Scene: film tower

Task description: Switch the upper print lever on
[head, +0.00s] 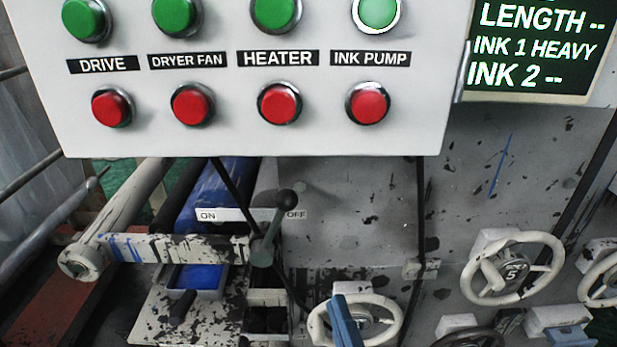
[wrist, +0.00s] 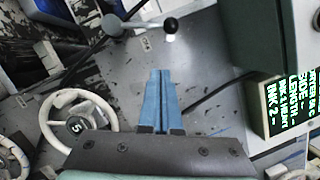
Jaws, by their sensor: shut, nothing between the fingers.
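A print lever (head: 274,228) with a dark round knob stands at the end of a paint-spattered bar in the head view. It tilts up and right, its knob beside the OFF label (head: 296,214); the ON label (head: 207,215) is to its left. The lever also shows at the top of the wrist view (wrist: 140,24). My gripper (head: 338,298) has blue fingers, shut and empty, below and right of the lever in the head view. In the wrist view the fingertips (wrist: 160,72) point toward the knob, with a gap between them.
A control panel (head: 240,135) with green and red buttons overhangs the lever. A screen (head: 535,45) is upper right. Bare grey plate lies right of the lever.

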